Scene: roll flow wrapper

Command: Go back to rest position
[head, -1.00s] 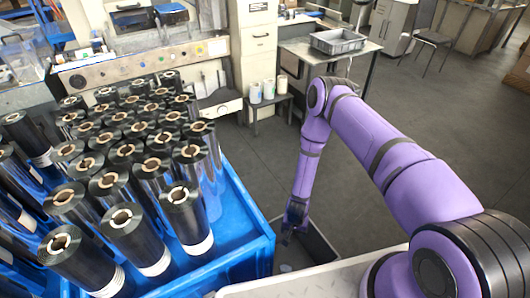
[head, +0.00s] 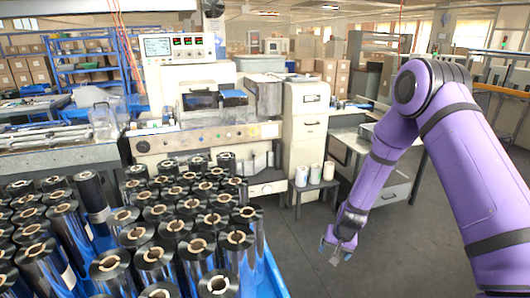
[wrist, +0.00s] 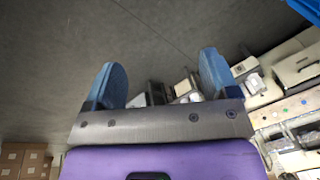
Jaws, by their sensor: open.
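My gripper (head: 338,250) hangs at the end of my purple arm, right of the blue crate and above the grey floor. In the wrist view its two blue fingers (wrist: 160,82) stand wide apart with nothing between them. The gripper is open and empty, and it touches nothing that I can see.
A blue crate (head: 273,270) full of upright black film rolls (head: 190,215) fills the lower left. The wrapping machine (head: 205,137) stands behind it. A small stool (head: 315,190) with white rolls and a grey table (head: 350,142) stand beyond my gripper. The floor (head: 400,260) is clear.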

